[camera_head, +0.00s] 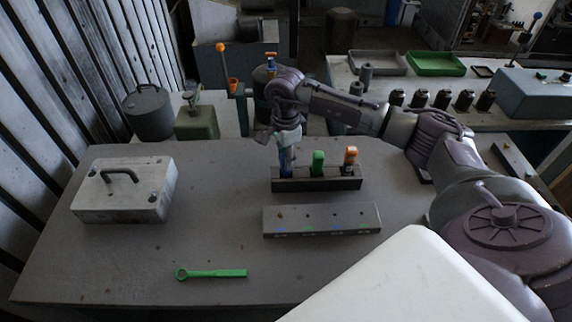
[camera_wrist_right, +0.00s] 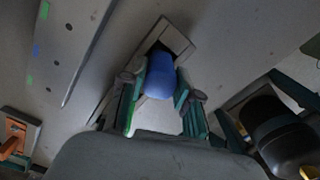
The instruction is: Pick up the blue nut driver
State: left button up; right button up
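The blue nut driver (camera_head: 287,163) stands upright in the left end of a dark rack (camera_head: 330,184) on the table. My right gripper (camera_head: 286,148) is directly over it, pointing down. In the right wrist view the blue handle (camera_wrist_right: 161,77) lies between the two fingers of my right gripper (camera_wrist_right: 164,88). The fingers flank it closely, but I cannot tell if both press on it. The handle's lower end and the shaft are hidden in the rack. My left gripper is not in view.
A green-handled tool (camera_head: 318,163) and an orange-handled tool (camera_head: 350,157) stand in the same rack. A marked plate (camera_head: 322,219) lies in front of it. A green wrench (camera_head: 212,274) and a grey box with a handle (camera_head: 125,196) are on the table. The middle left is clear.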

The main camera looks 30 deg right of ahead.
grip_shut()
